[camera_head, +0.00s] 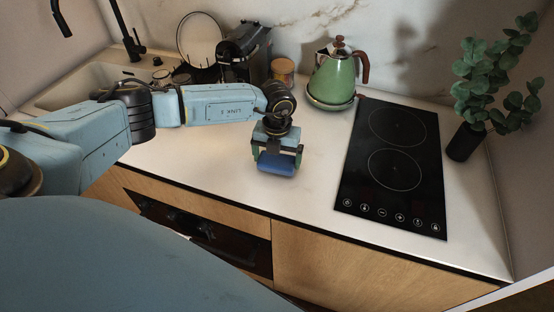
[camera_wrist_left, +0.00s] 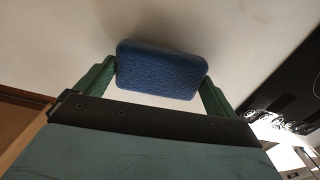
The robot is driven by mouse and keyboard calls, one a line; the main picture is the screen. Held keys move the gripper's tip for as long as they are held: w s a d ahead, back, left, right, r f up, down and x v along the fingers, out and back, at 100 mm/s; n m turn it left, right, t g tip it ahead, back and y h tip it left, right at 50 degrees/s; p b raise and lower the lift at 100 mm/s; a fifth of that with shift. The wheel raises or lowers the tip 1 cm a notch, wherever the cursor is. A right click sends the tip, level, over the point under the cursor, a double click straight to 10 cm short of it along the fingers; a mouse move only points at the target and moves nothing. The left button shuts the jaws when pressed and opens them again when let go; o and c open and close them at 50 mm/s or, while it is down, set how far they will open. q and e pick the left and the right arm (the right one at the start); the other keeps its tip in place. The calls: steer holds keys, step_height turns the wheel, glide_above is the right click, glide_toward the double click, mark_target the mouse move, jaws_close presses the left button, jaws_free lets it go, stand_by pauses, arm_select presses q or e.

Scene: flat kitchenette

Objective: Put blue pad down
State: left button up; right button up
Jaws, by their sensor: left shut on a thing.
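The blue pad (camera_head: 276,167) is a small rounded block at the tip of my left gripper (camera_head: 277,162), over the white counter left of the cooktop. In the left wrist view the blue pad (camera_wrist_left: 160,70) sits between the two green fingers of the left gripper (camera_wrist_left: 158,80), which are shut on its ends. A soft shadow lies on the counter beside the pad. I cannot tell whether the pad touches the counter. My right gripper is not in view.
The white counter (camera_head: 225,178) is clear around the gripper. A black cooktop (camera_head: 394,165) lies to the right, with a plant (camera_head: 490,85) beyond it. A green kettle (camera_head: 335,78), a canister (camera_head: 283,70), a coffee machine (camera_head: 245,52) and a sink (camera_head: 85,85) are behind.

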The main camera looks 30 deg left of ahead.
mark_target(278, 159)
arm_select(q)
steer(key=shift+f, duration=0.85)
steer(key=o, duration=0.5)
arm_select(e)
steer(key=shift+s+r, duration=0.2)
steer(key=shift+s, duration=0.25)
arm_select(q)
steer(key=shift+f, duration=0.1)
steer(key=shift+f, duration=0.2)
step_height(278, 159, up, 14)
steer(key=shift+f+b, duration=0.2)
steer(key=shift+b, duration=0.7)
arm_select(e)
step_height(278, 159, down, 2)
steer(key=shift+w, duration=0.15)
arm_select(q)
steer(key=shift+d, duration=0.1)
